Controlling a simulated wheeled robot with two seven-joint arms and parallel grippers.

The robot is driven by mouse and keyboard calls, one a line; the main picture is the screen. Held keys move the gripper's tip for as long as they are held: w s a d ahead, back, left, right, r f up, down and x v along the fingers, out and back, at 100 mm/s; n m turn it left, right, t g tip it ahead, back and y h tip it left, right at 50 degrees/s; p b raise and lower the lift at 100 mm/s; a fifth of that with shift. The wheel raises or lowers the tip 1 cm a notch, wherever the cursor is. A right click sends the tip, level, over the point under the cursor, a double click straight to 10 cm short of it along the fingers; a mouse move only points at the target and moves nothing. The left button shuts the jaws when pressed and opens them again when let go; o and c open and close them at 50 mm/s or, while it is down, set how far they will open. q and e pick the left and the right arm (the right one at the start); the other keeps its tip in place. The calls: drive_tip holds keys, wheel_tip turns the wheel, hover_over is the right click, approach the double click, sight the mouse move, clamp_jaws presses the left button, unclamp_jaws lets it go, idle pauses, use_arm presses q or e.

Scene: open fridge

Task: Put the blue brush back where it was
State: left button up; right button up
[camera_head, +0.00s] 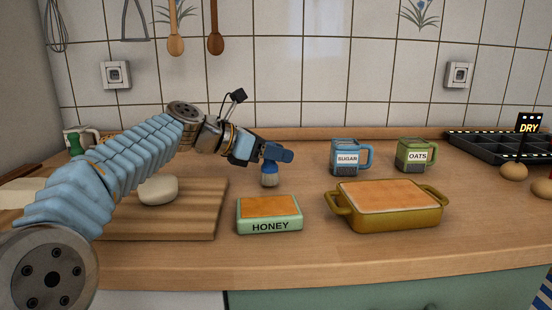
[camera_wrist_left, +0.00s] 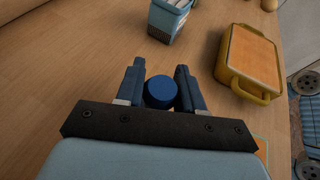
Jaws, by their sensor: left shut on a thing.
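The blue brush (camera_head: 269,177) is upright, with its blue handle up and pale bristles down, behind the honey dish. My left gripper (camera_head: 272,157) is shut on its handle from above. In the left wrist view the round blue top of the brush (camera_wrist_left: 160,92) shows between the two fingers (camera_wrist_left: 160,88). I cannot tell whether the bristles touch the counter or hang just above it. My right gripper is in neither view.
The green honey dish (camera_head: 268,226) is in front, with a yellow baking dish (camera_head: 390,218) to its right. A blue sugar mug (camera_head: 346,147) and green oats mug (camera_head: 411,146) stand behind. A wooden board (camera_head: 190,222) carries pale dough (camera_head: 158,190). Dark tray (camera_head: 470,143) at right.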

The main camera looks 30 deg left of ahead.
use_arm(q)
drive_tip(key=shift+f, duration=0.25)
drive_tip(key=shift+f, duration=0.15)
drive_tip(key=o, duration=1.1)
drive_tip(key=shift+r, duration=0.25)
drive_tip(key=v, duration=1.2)
